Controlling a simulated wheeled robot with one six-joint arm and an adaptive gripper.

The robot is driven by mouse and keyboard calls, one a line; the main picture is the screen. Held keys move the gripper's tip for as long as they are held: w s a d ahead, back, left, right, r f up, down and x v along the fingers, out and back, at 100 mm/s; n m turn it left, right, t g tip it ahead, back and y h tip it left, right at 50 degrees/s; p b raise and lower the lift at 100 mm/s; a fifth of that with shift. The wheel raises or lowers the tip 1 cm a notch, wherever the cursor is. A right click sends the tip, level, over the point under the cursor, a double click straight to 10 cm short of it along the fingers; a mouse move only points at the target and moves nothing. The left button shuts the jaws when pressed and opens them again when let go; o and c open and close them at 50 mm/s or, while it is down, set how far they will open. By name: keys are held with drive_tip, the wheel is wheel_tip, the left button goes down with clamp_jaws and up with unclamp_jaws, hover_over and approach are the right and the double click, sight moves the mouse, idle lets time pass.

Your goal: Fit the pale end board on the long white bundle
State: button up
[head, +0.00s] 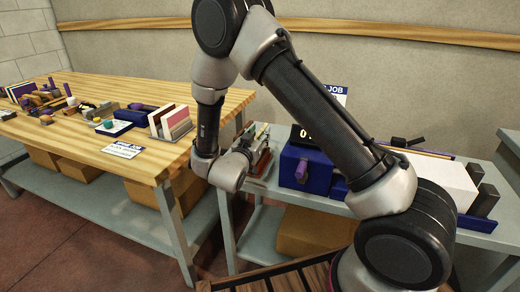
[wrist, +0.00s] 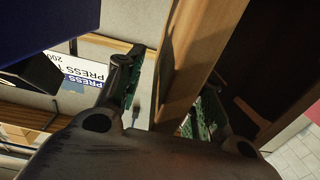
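The long white bundle (head: 440,178) lies on the right-hand grey bench, partly hidden behind my arm. Dark blocks (head: 485,200) stand at its right end, over a blue base (head: 478,222). In the wrist view a tan board-like piece (wrist: 195,60) with a dark brown side runs up between my fingers (wrist: 165,95). A gap shows beside the left finger; the right finger is partly hidden behind the piece. I cannot tell whether it is gripped or is the pale end board.
The blue press (head: 305,165) with a purple handle stands left of the bundle. The wooden table (head: 140,170) at left holds upright pale and pink boards (head: 172,122) and several tools. Cardboard boxes (head: 305,232) sit on the lower shelves. A press sign (wrist: 85,68) shows in the wrist view.

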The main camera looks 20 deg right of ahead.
clamp_jaws()
drive_tip(key=shift+r, duration=0.1)
